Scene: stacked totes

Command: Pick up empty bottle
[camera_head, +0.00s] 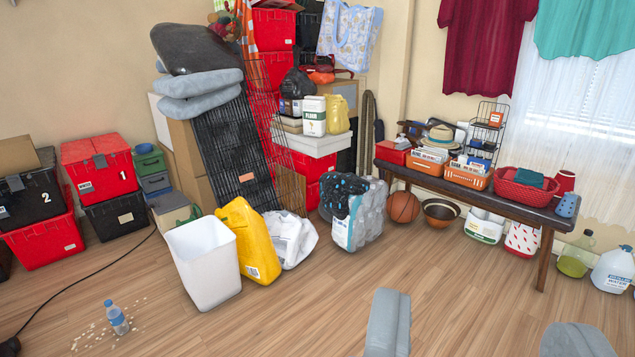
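A small clear plastic bottle (117,318) with a blue cap and blue band stands on the wood floor at the lower left. Small pale bits lie scattered on the floor around it. I cannot tell whether it is empty. My gripper (480,322) shows as two grey fingers at the bottom right edge. The fingers are wide apart with only floor between them, and they are far to the right of the bottle. Most of the gripper is out of frame.
A white bin (205,263) and yellow jug (247,240) stand right of the bottle. A black cable (80,275) runs along the floor to its left. Stacked totes (97,165) line the back. A bench (480,188) and two jugs (612,270) are right. The middle floor is clear.

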